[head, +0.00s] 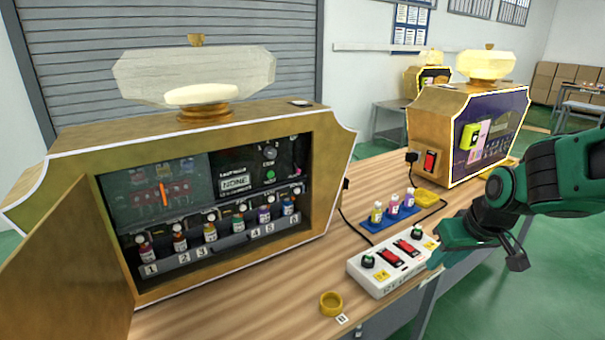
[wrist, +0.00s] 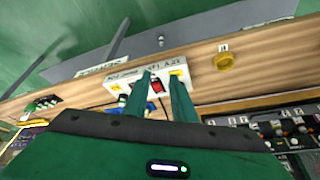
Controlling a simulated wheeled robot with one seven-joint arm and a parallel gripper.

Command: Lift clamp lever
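Small round fittings sit above the bottles, and an orange upright piece (head: 164,193) shows on the dark panel. I cannot tell which part is the clamp lever. My gripper (head: 437,260) is at the right, above the power strip's right end, well away from the open machine. In the wrist view its two green fingers (wrist: 161,75) are apart with nothing between them, and the machine's bottle row (wrist: 285,128) shows at lower right.
A white power strip (head: 375,278) with red switches lies on the wooden table, beside a yellow ring (head: 331,303). Behind it are a blue tray (head: 377,223) of bottles and a yellow dish (head: 428,196). A second machine (head: 460,105) stands farther back. The open door (head: 75,275) juts out left.

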